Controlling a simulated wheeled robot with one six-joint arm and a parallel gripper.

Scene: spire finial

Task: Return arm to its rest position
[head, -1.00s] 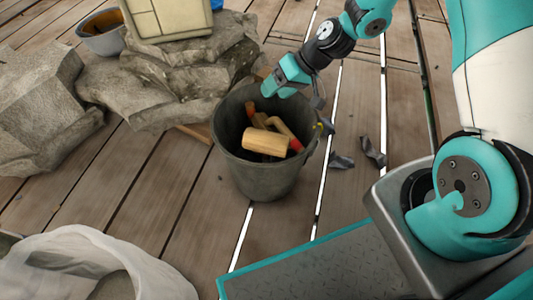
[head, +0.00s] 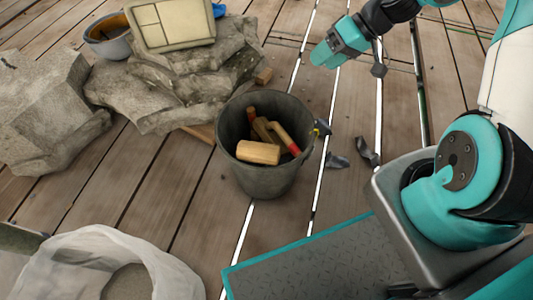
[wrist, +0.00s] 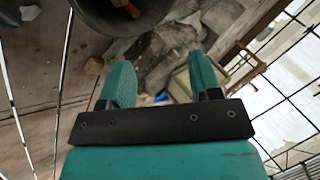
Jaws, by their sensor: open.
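My gripper (head: 323,52) is up and behind the bucket in the head view, apart from it and over the plank deck. In the wrist view its two teal fingers (wrist: 160,82) stand apart with nothing between them. A dark grey bucket (head: 262,183) stands on the planks. A wooden mallet head (head: 258,152) and tools with red-marked handles (head: 284,138) lie inside it. The bucket's wall also shows at the top of the wrist view (wrist: 125,22).
Stone blocks (head: 180,85) are piled at the back left, with a beige panelled box (head: 170,22) on top. A grey bowl (head: 108,38) sits behind them. A white sack (head: 105,260) is at the front left. Dark scraps (head: 366,150) lie right of the bucket.

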